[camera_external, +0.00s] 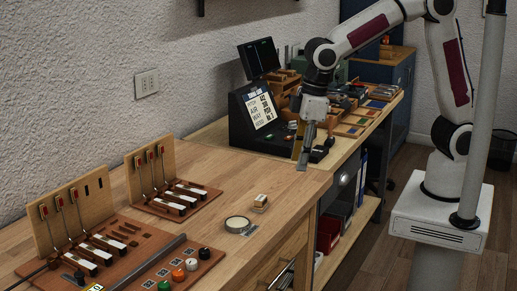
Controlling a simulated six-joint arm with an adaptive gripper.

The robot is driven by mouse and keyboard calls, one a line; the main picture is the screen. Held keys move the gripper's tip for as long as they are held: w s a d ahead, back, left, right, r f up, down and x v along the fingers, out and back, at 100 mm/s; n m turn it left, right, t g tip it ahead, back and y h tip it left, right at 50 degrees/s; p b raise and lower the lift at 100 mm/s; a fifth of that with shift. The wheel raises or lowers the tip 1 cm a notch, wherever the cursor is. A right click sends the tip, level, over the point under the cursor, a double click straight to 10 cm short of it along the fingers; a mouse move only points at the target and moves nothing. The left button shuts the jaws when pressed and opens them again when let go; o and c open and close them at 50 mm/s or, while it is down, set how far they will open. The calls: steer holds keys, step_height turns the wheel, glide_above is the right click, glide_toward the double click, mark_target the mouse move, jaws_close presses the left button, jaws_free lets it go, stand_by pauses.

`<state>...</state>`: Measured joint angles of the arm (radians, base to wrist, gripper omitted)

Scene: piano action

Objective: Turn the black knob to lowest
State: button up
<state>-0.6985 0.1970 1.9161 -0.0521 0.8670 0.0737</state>
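The black knob (204,253) is the farthest right in a row of coloured knobs on the reddish-brown board of the nearer piano action model (128,252). Its pointer or setting is too small to read. My gripper (302,162) points downward above the back right part of the wooden bench, well apart from the knob, up and to the right of it in the picture. I see nothing held in it. It is small and seen from the side, so I cannot tell whether its fingers are open or shut.
A white knob (191,264), an orange knob (178,275) and a green knob (163,287) stand beside the black one. A grey rod (147,261) lies behind them. A tape roll (237,224) and small block (260,201) lie on the bench (285,187). A dark display stand (257,112) is behind my gripper.

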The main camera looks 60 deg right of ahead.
mark_target(205, 250)
steer(key=a+f, duration=0.3)
steer(key=a, duration=0.4)
steer(key=w+a+f+n, duration=0.1)
steer(key=a+f, duration=0.1)
steer(key=a, duration=0.5)
steer(key=w+a+f+n, duration=0.1)
steer(key=a+f, duration=0.2)
steer(key=a, duration=0.5)
steer(key=shift+w+f+y, duration=0.15)
steer(key=shift+f+y, duration=0.15)
steer(key=a, duration=0.1)
steer(key=w+a, duration=0.1)
steer(key=a, duration=0.1)
steer(key=shift+w+a+t+y, duration=0.25)
steer(key=shift+w+t+y, duration=0.05)
steer(key=shift+t, duration=0.1)
steer(key=shift+m+t+y, duration=0.4)
steer(key=shift+m+y, duration=0.1)
steer(key=shift+m, duration=0.1)
steer(key=w+a+r, duration=0.2)
steer(key=a+r, duration=0.1)
steer(key=shift+w+r, duration=0.2)
steer(key=shift+f, duration=0.1)
steer(key=shift+x, duration=3.8)
jaws_close()
